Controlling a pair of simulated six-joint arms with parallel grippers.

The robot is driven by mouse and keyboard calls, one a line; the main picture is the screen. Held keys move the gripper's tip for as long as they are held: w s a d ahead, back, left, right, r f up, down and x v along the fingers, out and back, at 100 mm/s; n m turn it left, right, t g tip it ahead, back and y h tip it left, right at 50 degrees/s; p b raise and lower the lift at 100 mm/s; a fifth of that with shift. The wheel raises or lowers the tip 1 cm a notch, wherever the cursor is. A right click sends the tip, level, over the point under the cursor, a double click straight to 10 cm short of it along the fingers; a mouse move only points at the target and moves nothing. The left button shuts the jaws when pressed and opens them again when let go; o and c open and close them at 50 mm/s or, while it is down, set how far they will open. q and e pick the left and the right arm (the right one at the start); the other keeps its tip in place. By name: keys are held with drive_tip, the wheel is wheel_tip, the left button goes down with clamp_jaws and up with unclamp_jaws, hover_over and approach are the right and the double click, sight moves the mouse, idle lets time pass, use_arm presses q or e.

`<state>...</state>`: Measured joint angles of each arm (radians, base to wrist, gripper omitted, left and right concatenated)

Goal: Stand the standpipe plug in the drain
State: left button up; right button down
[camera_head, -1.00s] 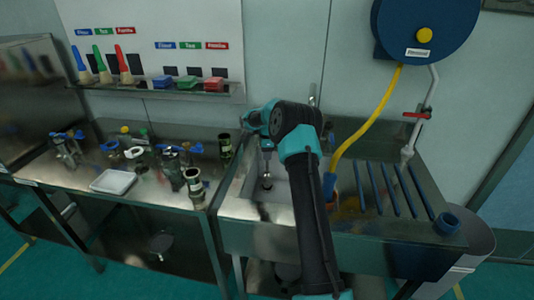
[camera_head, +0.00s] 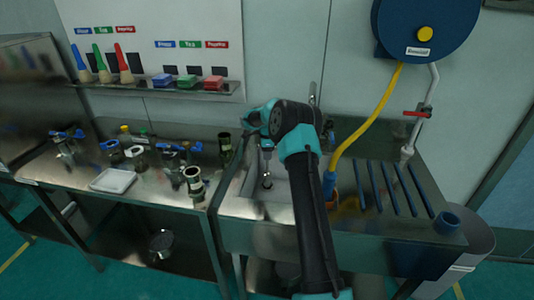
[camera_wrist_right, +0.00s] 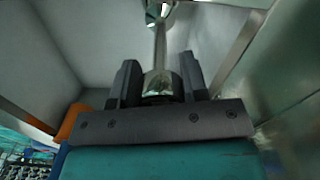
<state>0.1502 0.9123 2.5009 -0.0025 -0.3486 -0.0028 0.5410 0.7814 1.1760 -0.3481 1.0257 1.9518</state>
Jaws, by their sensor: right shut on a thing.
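My right gripper (camera_head: 266,146) is over the sink basin (camera_head: 285,195) in the head view, pointing down. In the right wrist view my right gripper (camera_wrist_right: 160,82) has its two dark fingers shut on the shiny metal standpipe plug (camera_wrist_right: 159,45). The plug's slim stem runs away from the fingers to the top edge of that view. In the head view the plug (camera_head: 266,165) shows as a thin upright piece below the gripper. A small dark round spot at its lower end looks like the drain (camera_head: 267,185). I cannot tell whether the plug is seated in it. My left gripper is out of view.
A yellow hose (camera_head: 372,122) hangs from a blue reel (camera_head: 425,35) to the right. Blue bars (camera_head: 390,188) lie across the drainboard. The bench at left holds a white tray (camera_head: 113,181) and several metal fittings. The sink walls stand close around my right gripper.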

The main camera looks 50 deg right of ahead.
drive_tip(key=c, duration=0.5)
unclamp_jaws()
drive_tip(key=shift+c, duration=0.2)
drive_tip(key=shift+r, duration=0.1)
wheel_tip(320, 180, up, 17)
drive_tip(key=shift+r, duration=0.15)
drive_tip(key=shift+a, duration=0.1)
idle(0.7)
